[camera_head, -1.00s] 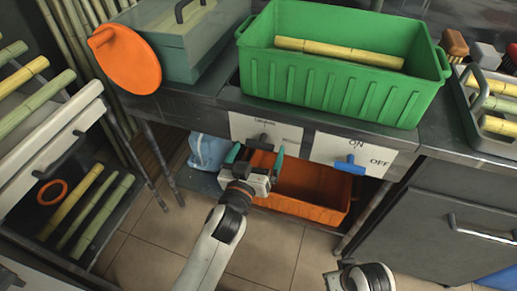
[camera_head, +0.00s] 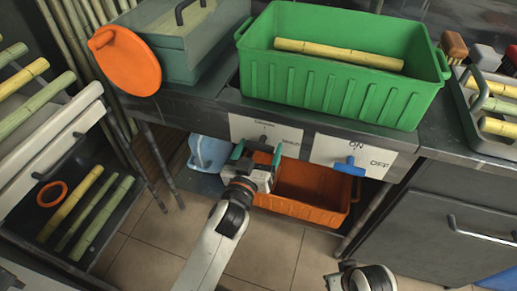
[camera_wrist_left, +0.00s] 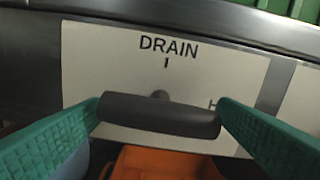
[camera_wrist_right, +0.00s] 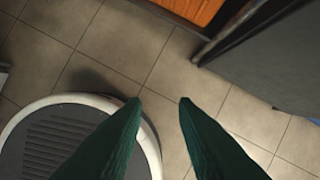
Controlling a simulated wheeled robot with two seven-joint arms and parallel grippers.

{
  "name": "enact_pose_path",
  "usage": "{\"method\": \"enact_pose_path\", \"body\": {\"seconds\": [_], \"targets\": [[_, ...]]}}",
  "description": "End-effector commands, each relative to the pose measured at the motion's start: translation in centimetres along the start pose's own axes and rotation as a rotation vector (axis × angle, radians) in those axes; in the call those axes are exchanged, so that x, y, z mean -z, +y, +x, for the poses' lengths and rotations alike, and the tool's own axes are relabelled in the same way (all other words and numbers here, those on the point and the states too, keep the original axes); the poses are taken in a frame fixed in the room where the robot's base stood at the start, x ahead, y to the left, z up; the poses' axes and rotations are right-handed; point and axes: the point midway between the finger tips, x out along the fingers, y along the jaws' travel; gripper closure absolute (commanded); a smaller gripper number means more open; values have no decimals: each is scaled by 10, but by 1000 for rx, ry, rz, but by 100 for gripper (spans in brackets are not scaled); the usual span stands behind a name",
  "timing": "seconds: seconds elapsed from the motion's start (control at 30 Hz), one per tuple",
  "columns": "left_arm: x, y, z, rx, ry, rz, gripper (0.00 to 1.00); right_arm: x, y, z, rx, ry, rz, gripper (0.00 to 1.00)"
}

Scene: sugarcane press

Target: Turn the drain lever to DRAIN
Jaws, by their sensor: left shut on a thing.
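The drain lever is a dark grey bar (camera_wrist_left: 160,115) on a white panel (camera_wrist_left: 90,50). In the left wrist view it lies nearly level, its right end slightly lower. The word DRAIN (camera_wrist_left: 169,47) and a short tick stand above its pivot. A letter H shows at the right, the rest hidden by a finger. My left gripper (camera_head: 258,152) has its green fingers at the two ends of the bar, shut on it; it also shows in the left wrist view (camera_wrist_left: 160,112). My right gripper (camera_wrist_right: 161,100) is open and empty above the floor, away from the panel.
A blue ON/OFF lever (camera_head: 349,167) is on the panel to the right. An orange bin (camera_head: 310,188) stands below the counter. A green crate (camera_head: 340,90) stands on the counter above. A metal cabinet (camera_head: 435,225) is at the right. Open tiled floor lies in front.

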Motion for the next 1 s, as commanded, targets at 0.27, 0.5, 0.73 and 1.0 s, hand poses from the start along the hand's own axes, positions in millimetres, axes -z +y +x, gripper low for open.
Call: {"method": "enact_pose_path", "body": {"seconds": [0.27, 0.5, 0.73, 1.0], "targets": [[-3, 0, 0, -1, 0, 148, 40, 8, 2, 37, -3, 26, -7, 74], [-3, 0, 0, -1, 0, 365, 40, 26, 4, 77, -7, 49, -10, 74], [-3, 1, 0, 0, 0, 586, 40, 46, 5, 105, -9, 67, -12, 74], [-3, 1, 0, 0, -1, 843, 40, 65, 7, 126, -11, 81, -15, 74]]}}
